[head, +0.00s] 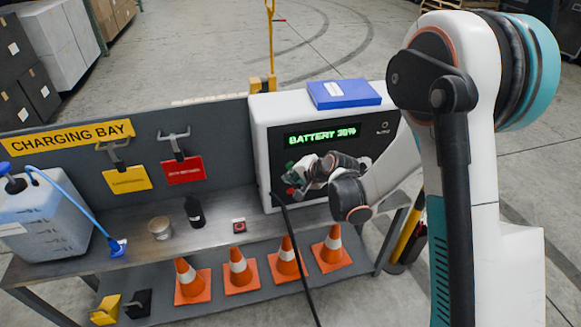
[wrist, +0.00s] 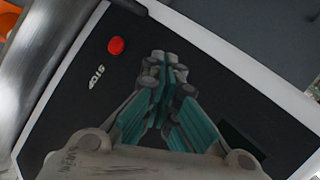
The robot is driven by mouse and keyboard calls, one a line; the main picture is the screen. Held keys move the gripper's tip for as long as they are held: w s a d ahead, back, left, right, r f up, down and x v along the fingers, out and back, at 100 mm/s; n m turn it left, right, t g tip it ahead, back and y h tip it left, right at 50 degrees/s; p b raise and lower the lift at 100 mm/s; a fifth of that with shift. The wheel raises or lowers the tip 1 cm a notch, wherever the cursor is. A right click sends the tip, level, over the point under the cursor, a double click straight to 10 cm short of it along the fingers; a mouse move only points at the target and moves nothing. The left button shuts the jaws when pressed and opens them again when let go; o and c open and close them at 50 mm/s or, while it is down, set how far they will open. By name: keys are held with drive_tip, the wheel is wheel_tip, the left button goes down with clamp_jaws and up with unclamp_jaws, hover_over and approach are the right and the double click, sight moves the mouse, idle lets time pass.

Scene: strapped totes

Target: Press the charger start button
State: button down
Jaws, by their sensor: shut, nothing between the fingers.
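The charger (head: 262,150) is a white cabinet with a black front panel and a green display (head: 322,136) reading a battery percentage. My gripper (head: 298,172) is shut and empty, its fingertips at the panel below the display. In the wrist view, the closed teal-padded fingers (wrist: 166,62) point at the black panel (wrist: 75,120). The red stop button (wrist: 116,45) shows to their upper left, beside the word STOP. The start button is not clearly seen; my fingers cover that part of the panel. I cannot tell whether the fingertips touch it.
A blue box (head: 344,94) lies on the charger. The bench (head: 140,262) holds a blue-capped jug (head: 40,225), a tin (head: 160,228), a black bottle (head: 194,211) and a small red-topped item (head: 239,225). Traffic cones (head: 239,272) stand on the lower shelf. A black cable hangs in front.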

drive_tip(key=shift+w, duration=0.15)
drive_tip(key=shift+w+a, duration=0.1)
drive_tip(key=shift+w, duration=0.15)
drive_tip(key=shift+w+a, duration=0.1)
drive_tip(key=shift+w, duration=0.3)
idle(0.9)
drive_tip(key=shift+s, duration=0.15)
drive_tip(key=shift+s+d+b, duration=0.2)
drive_tip(key=shift+s+b, duration=0.25)
drive_tip(key=shift+s, duration=0.2)
drive_tip(key=s, duration=0.2)
drive_tip(key=s+d+b, duration=0.1)
drive_tip(key=s, duration=0.1)
drive_tip(key=shift+s+d, duration=0.2)
drive_tip(key=shift+s, duration=0.2)
idle(0.4)
